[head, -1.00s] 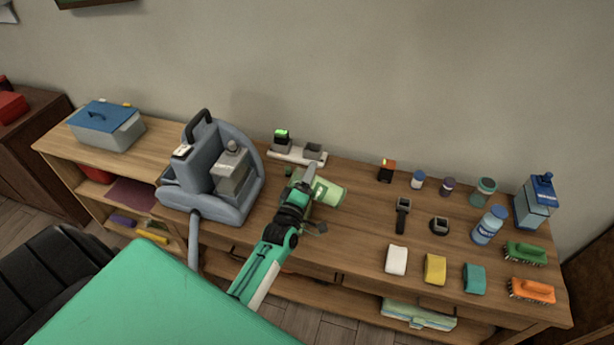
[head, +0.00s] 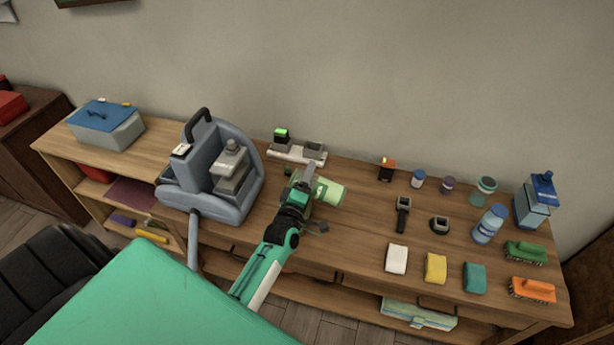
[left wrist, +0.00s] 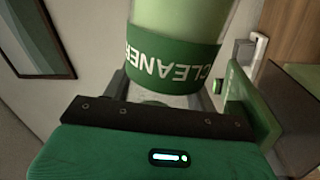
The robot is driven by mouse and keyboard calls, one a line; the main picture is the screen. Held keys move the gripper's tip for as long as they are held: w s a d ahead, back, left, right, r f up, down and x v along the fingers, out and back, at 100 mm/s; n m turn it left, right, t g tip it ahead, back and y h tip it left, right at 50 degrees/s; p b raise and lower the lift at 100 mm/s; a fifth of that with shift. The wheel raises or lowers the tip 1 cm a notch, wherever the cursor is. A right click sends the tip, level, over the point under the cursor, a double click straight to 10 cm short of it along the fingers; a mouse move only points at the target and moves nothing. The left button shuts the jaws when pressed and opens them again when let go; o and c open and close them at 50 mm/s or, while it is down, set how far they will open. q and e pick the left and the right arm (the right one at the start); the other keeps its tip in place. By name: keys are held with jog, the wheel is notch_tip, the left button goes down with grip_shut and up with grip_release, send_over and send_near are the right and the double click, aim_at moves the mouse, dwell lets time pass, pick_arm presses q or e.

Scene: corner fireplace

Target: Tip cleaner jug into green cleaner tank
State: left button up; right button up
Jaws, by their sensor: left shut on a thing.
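The cleaner jug (head: 330,192) is pale green with a darker green label band. It is tipped far over on its side above the desk, in my left gripper (head: 311,184). In the left wrist view the jug (left wrist: 178,18) fills the top middle, its label reading "CLEANER" upside down, with the jaws closed on it. The jug's mouth is hidden. No tank that I can tell is green shows clearly; the blue-grey cleaning machine (head: 200,198) stands left of the gripper and carries a grey, clear-sided tank (head: 230,172). My right gripper is out of view.
A white charger strip (head: 297,154) lies behind the jug. Bottles, sponges and brushes, including an orange brush (head: 532,289), cover the right of the wooden desk (head: 350,238). A lidded box (head: 106,128) stands at far left. A hose hangs from the machine's front.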

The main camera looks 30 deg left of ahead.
pick_arm(q)
jog(key=shift+f+n+y+b, duration=0.3)
jog(key=shift+f+n+b, duration=0.25)
jog(key=shift+n, duration=0.65)
dwell(1.3)
